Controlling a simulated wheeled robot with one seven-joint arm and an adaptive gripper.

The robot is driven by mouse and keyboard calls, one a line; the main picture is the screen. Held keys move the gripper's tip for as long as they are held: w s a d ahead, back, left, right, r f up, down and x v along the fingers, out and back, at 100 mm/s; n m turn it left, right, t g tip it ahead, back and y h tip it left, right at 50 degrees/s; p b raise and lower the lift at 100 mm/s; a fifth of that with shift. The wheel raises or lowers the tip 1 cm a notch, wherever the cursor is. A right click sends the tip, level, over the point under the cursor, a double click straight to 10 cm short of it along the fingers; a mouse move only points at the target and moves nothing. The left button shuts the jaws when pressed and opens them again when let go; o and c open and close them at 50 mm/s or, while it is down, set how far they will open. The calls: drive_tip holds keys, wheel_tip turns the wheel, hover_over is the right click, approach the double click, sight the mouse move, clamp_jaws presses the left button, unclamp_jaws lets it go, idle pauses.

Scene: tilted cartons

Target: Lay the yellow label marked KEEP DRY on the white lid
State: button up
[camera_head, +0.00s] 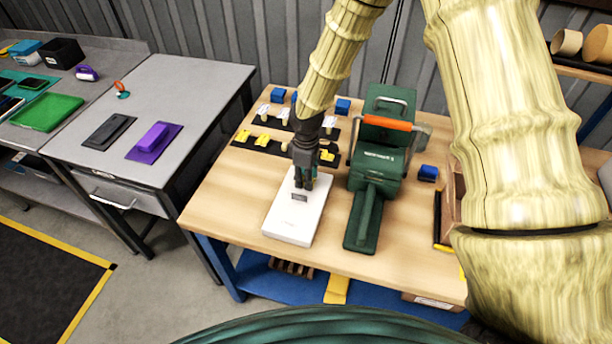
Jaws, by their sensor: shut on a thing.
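The white lid (291,221) lies flat on the wooden table, tilted in the picture. My gripper (304,184) points down over its far part, with its dark fingers close together. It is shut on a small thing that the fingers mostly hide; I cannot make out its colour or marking. A small dark grey patch (299,197) shows at the fingertips, on or just above the lid. Yellow labels (242,136) (262,140) lie on a black strip behind the lid, and another yellow piece (327,155) shows right of my gripper. No wording is readable.
A dark green machine (378,163) with an orange handle stands close right of the lid. White labels (263,110) and blue blocks (278,95) lie farther back. Bare wood lies left of the lid.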

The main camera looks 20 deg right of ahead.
drive_tip(key=shift+f, duration=0.3)
idle(0.8)
drive_tip(key=o, duration=1.3)
drive_tip(key=shift+r, duration=0.1)
drive_tip(key=shift+r+p, duration=2.55)
drive_tip(key=shift+r, duration=0.9)
